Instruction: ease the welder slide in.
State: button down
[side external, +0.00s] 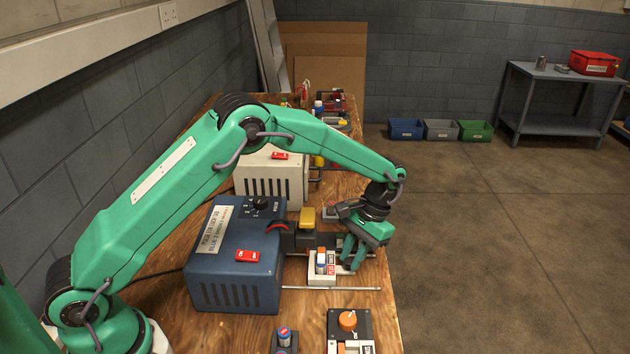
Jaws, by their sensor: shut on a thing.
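The blue welder box (236,262) stands on the wooden bench, with a black dial and a red switch on top. Beside its right face, a white slide block (322,268) with an orange and blue top and a red label sits between two thin metal rods (335,289). The slide stands out to the right of the box, with a small gap. My gripper (351,262) reaches down from the right, with its green fingers shut at the slide's right end. The fingers hide the part they hold.
A dark clamp-like part with a yellow knob (307,217) stands behind the slide. A cream box (272,178) is farther back. An orange-knob panel (348,321) and a blue-capped post (284,338) are at the front. The bench edge lies close on the right.

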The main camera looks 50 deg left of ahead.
aim_at(331, 265)
jog(key=shift+a, duration=0.1)
jog(key=shift+s+a, duration=1)
jog(key=shift+a, duration=0.2)
jog(key=shift+s+a, duration=0.1)
jog(key=shift+s, duration=0.1)
jog(key=shift+s, duration=0.1)
jog(key=c, duration=1.3)
grip_release()
jog(key=shift+o, duration=0.2)
jog(key=shift+r, duration=0.1)
